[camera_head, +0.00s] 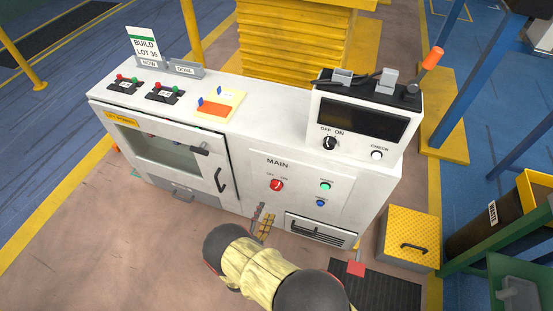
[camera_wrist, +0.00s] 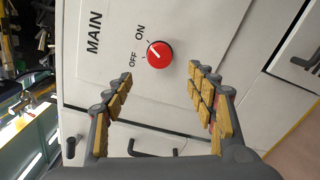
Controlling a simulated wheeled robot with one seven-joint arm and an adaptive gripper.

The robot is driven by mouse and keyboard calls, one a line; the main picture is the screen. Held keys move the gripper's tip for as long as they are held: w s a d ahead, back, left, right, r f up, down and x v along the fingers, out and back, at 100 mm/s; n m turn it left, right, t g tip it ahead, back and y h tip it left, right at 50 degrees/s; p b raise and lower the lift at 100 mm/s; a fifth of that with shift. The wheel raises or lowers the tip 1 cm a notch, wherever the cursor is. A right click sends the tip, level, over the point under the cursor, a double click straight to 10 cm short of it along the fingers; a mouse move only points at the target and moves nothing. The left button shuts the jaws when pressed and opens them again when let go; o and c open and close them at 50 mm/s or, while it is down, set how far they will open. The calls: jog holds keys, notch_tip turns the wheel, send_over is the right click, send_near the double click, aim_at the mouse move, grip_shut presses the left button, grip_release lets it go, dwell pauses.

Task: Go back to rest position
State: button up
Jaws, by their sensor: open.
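My gripper (camera_wrist: 160,97) is open and empty in the wrist view, its two yellow-padded fingers spread apart. It faces the white cabinet's MAIN panel, and the red MAIN knob (camera_wrist: 159,54) shows beyond the fingertips, between them and apart from them. In the head view my gripper (camera_head: 265,222) is low in front of the cabinet (camera_head: 255,150), below the red knob (camera_head: 277,185). My arm rises from the bottom edge and partly hides the gripper. The knob has OFF and ON labels; its white mark appears turned toward OFF in the wrist view.
A control box (camera_head: 363,125) with a dark screen stands on the cabinet's right end. A glass-fronted door (camera_head: 160,148) with a handle is at left. A yellow step box (camera_head: 409,238) and a waste bin (camera_head: 490,215) stand at right. Floor at front left is clear.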

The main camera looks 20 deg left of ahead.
jog(key=s+d+g+h, duration=0.3)
jog(key=d+h, duration=0.1)
jog(key=d, duration=0.3)
jog(key=s+d+g+h, duration=0.2)
jog(key=d+h, duration=0.1)
jog(key=d, duration=0.4)
jog(key=s+d+r+m+g+y+p, duration=0.1)
jog(key=d+r+m, duration=0.6)
jog(key=r, duration=1)
jog(key=s+d+r+m+g+y+p, duration=0.1)
jog(key=s+d+r+m+g+y, duration=0.3)
jog(key=r, duration=1.4)
jog(key=s+d+r+m+g+y+p, duration=0.2)
jog(key=s+d+r+m, duration=0.6)
jog(key=r, duration=1)
jog(key=d+m+y, duration=0.1)
jog(key=d+m, duration=0.1)
jog(key=d, duration=0.2)
jog(key=shift+s+d+r+y, duration=0.25)
jog(key=shift+s+d+y, duration=0.05)
jog(key=shift+s, duration=0.1)
